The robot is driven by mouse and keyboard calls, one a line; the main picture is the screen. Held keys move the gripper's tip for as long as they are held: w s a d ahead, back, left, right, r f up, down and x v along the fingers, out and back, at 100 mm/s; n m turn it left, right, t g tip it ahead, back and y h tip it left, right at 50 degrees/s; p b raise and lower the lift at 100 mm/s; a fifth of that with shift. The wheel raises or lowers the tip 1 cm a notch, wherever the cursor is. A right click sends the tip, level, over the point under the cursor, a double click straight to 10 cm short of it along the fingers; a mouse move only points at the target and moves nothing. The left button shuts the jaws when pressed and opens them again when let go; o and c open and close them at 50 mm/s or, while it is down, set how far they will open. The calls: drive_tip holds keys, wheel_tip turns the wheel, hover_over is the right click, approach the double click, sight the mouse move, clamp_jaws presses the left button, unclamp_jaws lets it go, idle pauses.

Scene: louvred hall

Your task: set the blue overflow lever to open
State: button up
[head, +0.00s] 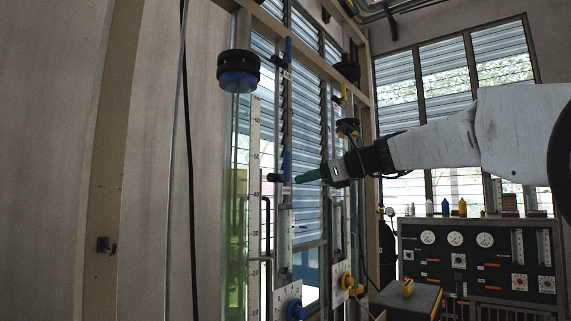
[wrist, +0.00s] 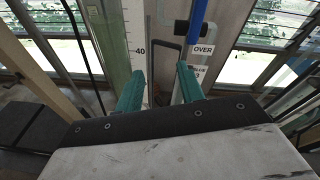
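The blue overflow lever (head: 287,164) is a narrow upright blue bar in the middle of the head view, above a dark fitting and a small pale label. In the wrist view the blue lever (wrist: 198,18) enters from the top, right of centre, beside a label reading "OVER" (wrist: 203,50). My gripper (head: 309,176) has teal fingers and is just right of the lever's lower end in the head view. In the wrist view my gripper (wrist: 160,80) has its fingers apart with nothing held between them. The lever is beyond the right fingertip; contact cannot be told.
A clear column with a white numbered scale (head: 253,160) stands left of the lever. Another blue bar (head: 288,50) is higher up. Blue (head: 296,310) and yellow (head: 347,281) knobs sit below. A gauge panel (head: 475,255) stands at right.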

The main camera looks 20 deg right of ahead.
sight(289, 161)
drive_tip(key=w+d+r+m+t, duration=0.2)
drive_tip(key=w+d+r+m, duration=0.1)
drive_tip(key=w+r, duration=0.15)
drive_tip(key=shift+m+y, duration=0.3)
drive_tip(key=shift+r+x, duration=0.15)
drive_tip(key=shift+x, duration=1.35)
drive_tip(key=shift+r+x, duration=0.15)
drive_tip(key=shift+x, duration=1.35)
drive_tip(key=shift+r+x, duration=0.15)
drive_tip(key=shift+x, duration=1.35)
clamp_jaws()
